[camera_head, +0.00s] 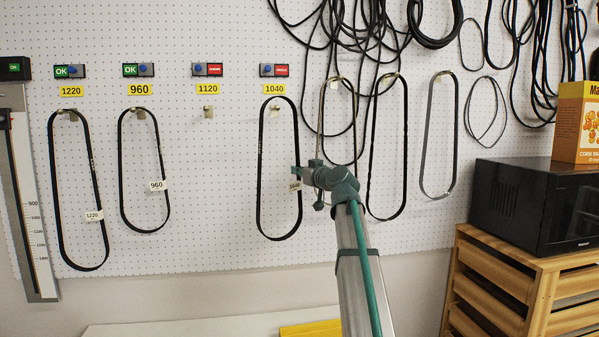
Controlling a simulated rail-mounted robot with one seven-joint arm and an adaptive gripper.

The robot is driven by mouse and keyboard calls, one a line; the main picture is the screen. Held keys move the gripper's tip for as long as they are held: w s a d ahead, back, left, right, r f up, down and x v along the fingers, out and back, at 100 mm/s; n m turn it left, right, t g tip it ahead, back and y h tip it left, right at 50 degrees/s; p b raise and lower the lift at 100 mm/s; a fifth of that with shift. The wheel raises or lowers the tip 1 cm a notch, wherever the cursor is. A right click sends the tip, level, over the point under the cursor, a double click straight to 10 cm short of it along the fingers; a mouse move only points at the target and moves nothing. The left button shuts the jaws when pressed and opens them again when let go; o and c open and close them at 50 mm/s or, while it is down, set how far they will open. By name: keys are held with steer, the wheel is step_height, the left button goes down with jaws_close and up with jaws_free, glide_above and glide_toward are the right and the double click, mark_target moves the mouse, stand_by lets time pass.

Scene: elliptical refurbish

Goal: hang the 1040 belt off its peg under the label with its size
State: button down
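The 1040 belt (259,170) is a long black loop with a white tag reading 1040 (295,186) on its right side. Its top curve shows just above the peg (275,112) under the yellow 1040 label (275,88); whether it touches the peg is unclear. My gripper (298,176) reaches in from the right and appears shut on the belt's right strand, just above the tag. The fingertips are small and partly hidden. A module with a blue knob and a red panel (274,70) sits above the label.
The 1220 belt (54,190) and 960 belt (123,180) hang at left under green OK panels. The 1120 peg (207,113) is empty. More belts (370,150) hang close behind and right of my arm. A black microwave (530,205) stands at right.

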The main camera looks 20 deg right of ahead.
mark_target(290, 166)
steer(key=shift+w+d+f+p, duration=0.1)
steer(key=shift+w+d+p, duration=0.25)
steer(key=shift+w, duration=0.9)
steer(key=shift+w+d+f+p, duration=0.1)
steer(key=shift+w+d+p, duration=0.3)
steer(key=shift+w, duration=0.85)
steer(key=shift+w+d+p, duration=0.2)
steer(key=shift+w+p, duration=0.25)
steer(key=shift+w, duration=0.8)
steer(key=shift+w+f+b, duration=0.25)
steer(key=shift+f+b, duration=0.15)
steer(key=shift+b, duration=0.4)
